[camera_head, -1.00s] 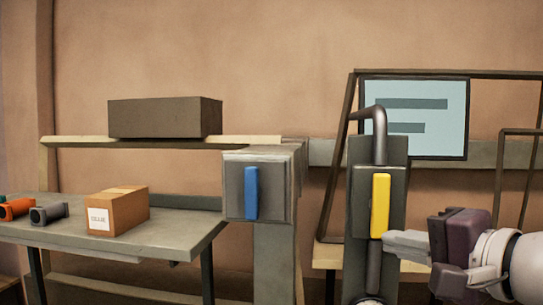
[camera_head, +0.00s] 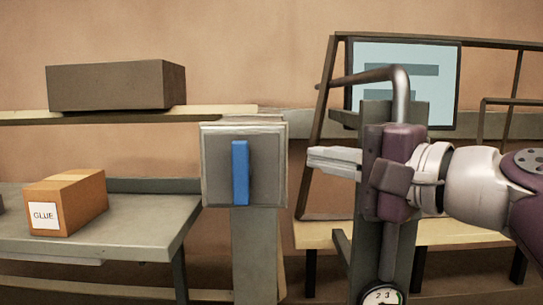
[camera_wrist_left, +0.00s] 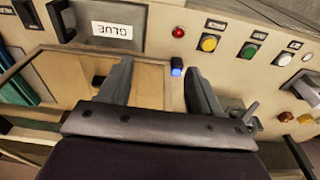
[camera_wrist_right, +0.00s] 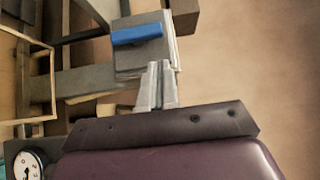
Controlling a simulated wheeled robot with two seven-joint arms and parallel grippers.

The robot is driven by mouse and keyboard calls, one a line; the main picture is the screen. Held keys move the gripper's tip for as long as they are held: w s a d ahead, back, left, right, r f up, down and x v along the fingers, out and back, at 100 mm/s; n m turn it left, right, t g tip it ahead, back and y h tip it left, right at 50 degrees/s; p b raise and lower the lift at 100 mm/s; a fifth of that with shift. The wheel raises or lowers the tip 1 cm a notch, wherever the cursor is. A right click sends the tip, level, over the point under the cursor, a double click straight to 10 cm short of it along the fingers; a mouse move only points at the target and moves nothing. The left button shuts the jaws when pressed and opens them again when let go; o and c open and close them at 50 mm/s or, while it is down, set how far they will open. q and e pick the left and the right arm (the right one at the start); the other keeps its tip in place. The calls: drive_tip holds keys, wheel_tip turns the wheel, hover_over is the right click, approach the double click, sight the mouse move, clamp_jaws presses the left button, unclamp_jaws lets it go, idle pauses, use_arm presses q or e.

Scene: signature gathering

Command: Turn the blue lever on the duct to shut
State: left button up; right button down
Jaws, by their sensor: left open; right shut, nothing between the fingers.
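The blue lever (camera_head: 240,172) stands upright on a grey square plate (camera_head: 270,165) on top of a grey duct post (camera_head: 254,250). My right gripper (camera_head: 312,159) is shut and empty, to the right of the lever and apart from it, pointing left. In the right wrist view the blue lever (camera_wrist_right: 137,34) lies beyond the shut fingertips (camera_wrist_right: 156,68). The yellow lever is hidden behind my right gripper in the head view. My left gripper (camera_wrist_left: 160,72) is open and empty in the left wrist view, over a panel with buttons; it is out of the head view.
A pipe (camera_head: 400,85) with a round gauge (camera_head: 382,293) stands behind my right gripper. A box marked GLUE (camera_head: 75,205) sits on the left table (camera_head: 140,215). A dark box (camera_head: 115,86) is on the shelf above. The space between lever and right fingertips looks clear.

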sight(249, 147)
use_arm(q)
wheel_tip(249, 147, down, 8)
drive_tip(key=w+a+b, duration=0.1)
drive_tip(key=b, duration=0.5)
use_arm(e)
drive_tip(key=p+x, duration=0.1)
drive_tip(key=x, duration=0.2)
drive_tip(key=p+x, duration=0.2)
drive_tip(key=x, duration=0.2)
drive_tip(key=p+x, duration=0.1)
drive_tip(key=x, duration=0.3)
drive_tip(key=shift+w+a+f+p, duration=0.1)
drive_tip(key=shift+f+p, duration=0.15)
drive_tip(key=shift+p, duration=0.1)
drive_tip(key=shift+d, duration=0.3)
drive_tip(key=shift+a, duration=0.25)
use_arm(q)
drive_tip(key=r, duration=0.5)
drive_tip(key=shift+s+d+r, duration=0.15)
drive_tip(key=shift+d+r, duration=0.1)
use_arm(e)
drive_tip(key=shift+a+r, duration=0.15)
drive_tip(key=shift+r, duration=0.1)
